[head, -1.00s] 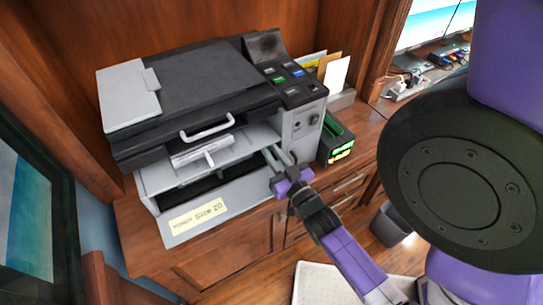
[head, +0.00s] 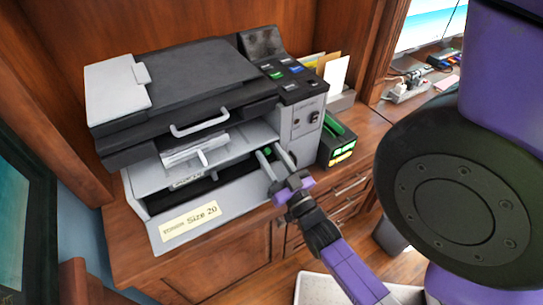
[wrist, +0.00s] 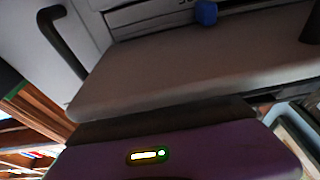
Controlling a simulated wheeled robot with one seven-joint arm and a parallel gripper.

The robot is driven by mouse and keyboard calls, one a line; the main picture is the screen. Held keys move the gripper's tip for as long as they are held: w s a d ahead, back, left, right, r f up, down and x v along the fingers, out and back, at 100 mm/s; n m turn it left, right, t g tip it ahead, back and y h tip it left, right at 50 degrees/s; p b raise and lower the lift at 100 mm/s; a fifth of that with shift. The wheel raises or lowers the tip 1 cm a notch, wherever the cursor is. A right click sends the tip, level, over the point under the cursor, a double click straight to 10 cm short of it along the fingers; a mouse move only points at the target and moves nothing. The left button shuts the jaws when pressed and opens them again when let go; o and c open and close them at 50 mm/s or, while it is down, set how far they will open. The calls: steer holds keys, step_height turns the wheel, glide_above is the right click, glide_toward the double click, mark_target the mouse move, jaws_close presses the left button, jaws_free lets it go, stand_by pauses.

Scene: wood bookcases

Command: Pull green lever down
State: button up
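The printer (head: 215,90) stands on a wooden cabinet, with its front panel lowered below a dark opening. A small green part (head: 267,151), which looks like the green lever, shows inside the opening at its right end. My gripper (head: 269,152) reaches in there from the front right. Its two grey fingers are apart, with the green part close to their tips. I cannot tell whether they touch it. In the wrist view my purple gripper body (wrist: 180,150) fills the bottom, and no green lever can be made out. A blue knob (wrist: 206,13) shows at the top.
A light handle (head: 202,124) sticks out above the opening, and the labelled panel (head: 190,222) juts forward below it. A dark box with green parts (head: 337,145) stands close on the right. A dark curved bar (wrist: 62,38) shows in the wrist view.

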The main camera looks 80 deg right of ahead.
steer(key=b+v, duration=0.1)
steer(key=v, duration=0.5)
steer(key=shift+s+a+f+b, duration=0.1)
steer(key=shift+s+f+b, duration=0.1)
steer(key=shift+f+b, duration=0.1)
steer(key=shift+s+a, duration=0.45)
steer(key=shift+a, duration=0.05)
